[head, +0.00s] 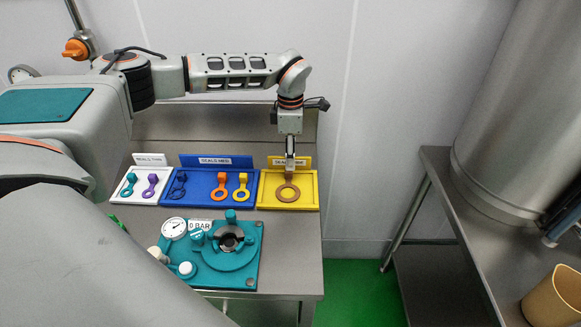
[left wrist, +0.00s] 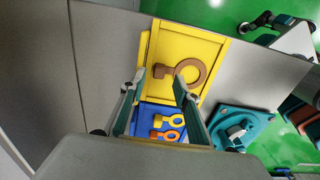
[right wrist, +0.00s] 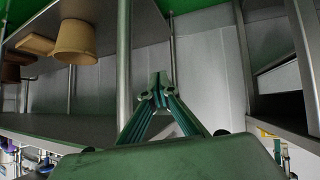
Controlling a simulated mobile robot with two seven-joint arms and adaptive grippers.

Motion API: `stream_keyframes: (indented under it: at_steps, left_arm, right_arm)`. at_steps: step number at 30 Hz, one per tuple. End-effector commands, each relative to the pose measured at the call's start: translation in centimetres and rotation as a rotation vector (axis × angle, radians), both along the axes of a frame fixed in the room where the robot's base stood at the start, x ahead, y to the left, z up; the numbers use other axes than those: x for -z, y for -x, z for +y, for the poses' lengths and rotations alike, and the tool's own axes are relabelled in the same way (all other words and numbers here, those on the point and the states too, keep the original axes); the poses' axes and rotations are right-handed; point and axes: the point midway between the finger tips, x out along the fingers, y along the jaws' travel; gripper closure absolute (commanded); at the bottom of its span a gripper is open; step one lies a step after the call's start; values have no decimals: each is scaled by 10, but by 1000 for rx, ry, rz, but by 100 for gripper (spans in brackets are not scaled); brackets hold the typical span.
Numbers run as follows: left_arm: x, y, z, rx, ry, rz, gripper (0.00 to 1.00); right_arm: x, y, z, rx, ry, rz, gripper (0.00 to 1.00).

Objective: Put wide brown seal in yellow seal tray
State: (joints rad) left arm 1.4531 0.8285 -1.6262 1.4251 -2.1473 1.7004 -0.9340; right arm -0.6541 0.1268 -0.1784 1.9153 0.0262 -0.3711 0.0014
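The wide brown seal (head: 289,193), a ring with a tab, is over the floor of the yellow seal tray (head: 316,189) and looks flat there. In the left wrist view the seal (left wrist: 204,75) shows inside the rim of the yellow tray (left wrist: 222,48). My left gripper (head: 290,173) points down above the seal's tab. In the left wrist view its fingers (left wrist: 159,77) are apart, with the tab showing between and just beyond the tips. Contact between tips and tab cannot be told. My right gripper (right wrist: 158,88) is shut and empty, away from the trays.
A blue tray (head: 204,198) with dark blue, orange and yellow seals adjoins the yellow tray. A white tray (head: 141,198) holds teal and purple seals. A teal fixture with a gauge (head: 231,262) stands in front. A beige bin (head: 553,299) is at right.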

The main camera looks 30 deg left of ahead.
Motion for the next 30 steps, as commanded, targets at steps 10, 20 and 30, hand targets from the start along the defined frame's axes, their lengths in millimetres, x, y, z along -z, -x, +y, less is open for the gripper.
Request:
stream_keyframes:
  at_steps: [10, 20, 30]
  left_arm:
    - [-60, -1, 0, 1, -1, -2, 69]
    - [-71, 0, 0, 1, 0, 1, 69]
    - [-71, 0, 0, 1, -1, 1, 69]
  right_arm:
    - [-7, -6, 8, -8, -13, -24, 100]
    - [-8, -7, 9, -10, -14, -28, 100]
    - [-6, -6, 9, -11, -13, -23, 100]
